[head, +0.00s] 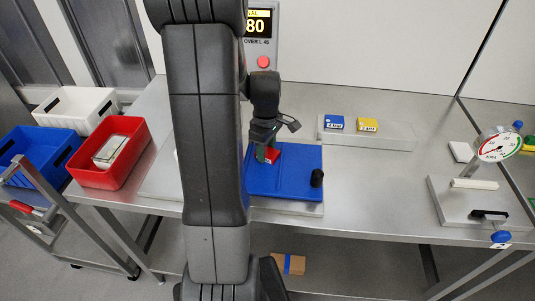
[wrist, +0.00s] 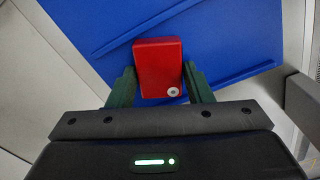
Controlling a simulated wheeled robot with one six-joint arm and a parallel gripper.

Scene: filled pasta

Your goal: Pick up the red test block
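The red test block (wrist: 157,66) is a small red box with a round pale spot at one corner. In the wrist view it fills the gap between the green fingers of my gripper (wrist: 160,78), with a finger against each side. My gripper is shut on it. In the head view the red block (head: 272,155) shows beside the fingers of my gripper (head: 266,153), over the blue board (head: 285,184). I cannot tell whether the block is clear of the board.
A black cylinder (head: 317,178) stands on the board's right side. A blue block (head: 336,123) and a yellow block (head: 367,125) sit behind on a metal plate. A dial gauge (head: 497,146) stands right. A red bin (head: 112,150) stands left.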

